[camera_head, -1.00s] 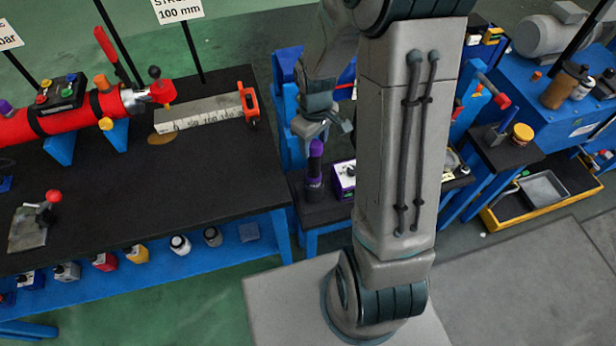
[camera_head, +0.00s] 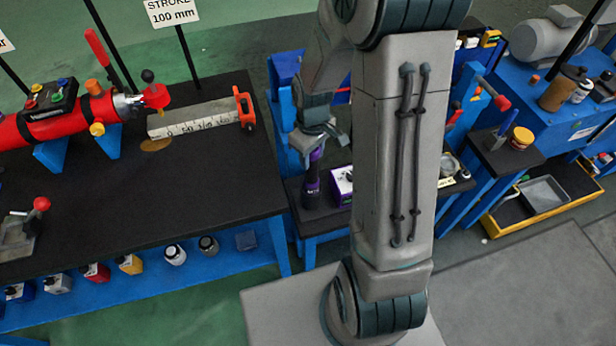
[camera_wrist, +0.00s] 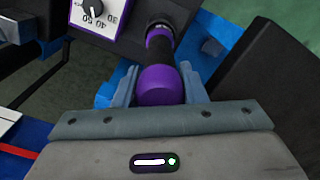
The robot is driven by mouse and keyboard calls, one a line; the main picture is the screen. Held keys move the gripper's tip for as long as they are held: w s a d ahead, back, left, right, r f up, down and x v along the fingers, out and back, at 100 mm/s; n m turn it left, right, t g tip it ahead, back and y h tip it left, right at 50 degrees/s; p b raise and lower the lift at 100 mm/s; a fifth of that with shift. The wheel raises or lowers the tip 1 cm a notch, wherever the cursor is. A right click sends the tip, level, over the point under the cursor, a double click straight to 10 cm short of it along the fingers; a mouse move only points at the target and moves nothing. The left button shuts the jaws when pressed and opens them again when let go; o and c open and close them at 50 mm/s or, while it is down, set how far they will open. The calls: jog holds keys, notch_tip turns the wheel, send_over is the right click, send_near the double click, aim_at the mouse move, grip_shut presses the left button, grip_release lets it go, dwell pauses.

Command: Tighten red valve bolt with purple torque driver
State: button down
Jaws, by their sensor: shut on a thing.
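The purple torque driver (camera_head: 311,187) stands upright on a small black-topped stand, its lower part dark. In the wrist view the driver's purple end (camera_wrist: 160,86) sits between the fingers of my gripper (camera_wrist: 158,92), which is shut on it. In the head view my gripper (camera_head: 313,147) is at the driver's top. I cannot pick out the red valve bolt for certain. A red cylinder (camera_head: 68,118) with orange knobs and a red end piece (camera_head: 156,97) lies on the left bench.
A purple box with a dial (camera_head: 341,184) stands right beside the driver; its dial face (camera_wrist: 95,12) shows in the wrist view. The black bench (camera_head: 190,180) on the left has a clear middle. My arm hides part of the stand.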

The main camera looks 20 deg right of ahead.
jog(key=shift+r+p, duration=4.25)
jog(key=shift+r, duration=1.4)
